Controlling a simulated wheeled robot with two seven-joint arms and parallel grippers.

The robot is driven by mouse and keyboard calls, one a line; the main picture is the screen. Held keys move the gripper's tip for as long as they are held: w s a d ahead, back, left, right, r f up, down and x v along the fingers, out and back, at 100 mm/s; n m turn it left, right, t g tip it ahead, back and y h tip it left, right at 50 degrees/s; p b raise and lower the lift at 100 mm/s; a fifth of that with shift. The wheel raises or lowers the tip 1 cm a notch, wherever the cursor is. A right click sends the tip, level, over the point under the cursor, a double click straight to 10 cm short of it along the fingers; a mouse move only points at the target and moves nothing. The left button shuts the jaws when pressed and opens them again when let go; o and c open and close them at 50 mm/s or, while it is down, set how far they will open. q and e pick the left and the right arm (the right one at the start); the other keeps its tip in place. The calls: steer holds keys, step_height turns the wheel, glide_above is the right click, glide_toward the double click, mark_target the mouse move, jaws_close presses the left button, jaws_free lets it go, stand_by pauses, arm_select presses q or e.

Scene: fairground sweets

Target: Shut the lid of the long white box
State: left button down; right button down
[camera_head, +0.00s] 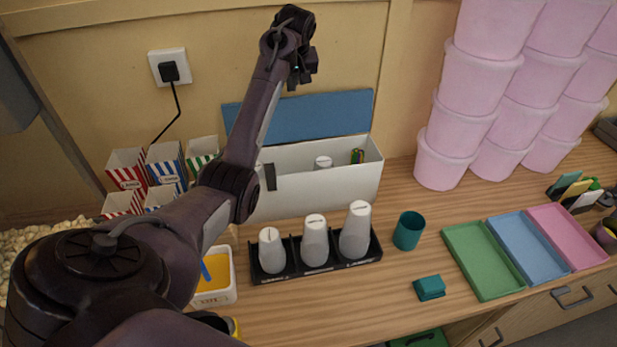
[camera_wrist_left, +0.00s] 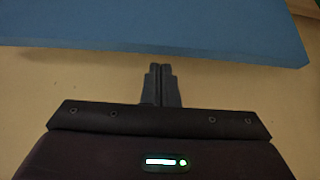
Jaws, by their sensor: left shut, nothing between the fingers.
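The long white box (camera_head: 325,190) stands at the back of the wooden counter, against the wall. Its blue lid (camera_head: 325,117) is open, raised behind the box, and also fills the top of the left wrist view (camera_wrist_left: 160,30). Inside the box I see a white cup (camera_head: 323,162) and some coloured items (camera_head: 357,156). My left gripper (camera_head: 294,84) is above the lid's upper edge near the wall, shut and empty. In the left wrist view its closed fingertips (camera_wrist_left: 161,69) appear just below the lid's edge; I cannot tell whether they touch. My left arm hides the box's left part. My right gripper is not in view.
A black rack (camera_head: 318,268) with three white cups stands in front of the box. A teal cup (camera_head: 409,231) is to its right. Striped cartons (camera_head: 166,163) stand left of the box, stacked pink tubs (camera_head: 455,120) right. Counter between box and tubs is clear.

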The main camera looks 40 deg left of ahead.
arm_select(q)
steer(key=shift+f, duration=0.25)
steer(key=shift+f, duration=0.4)
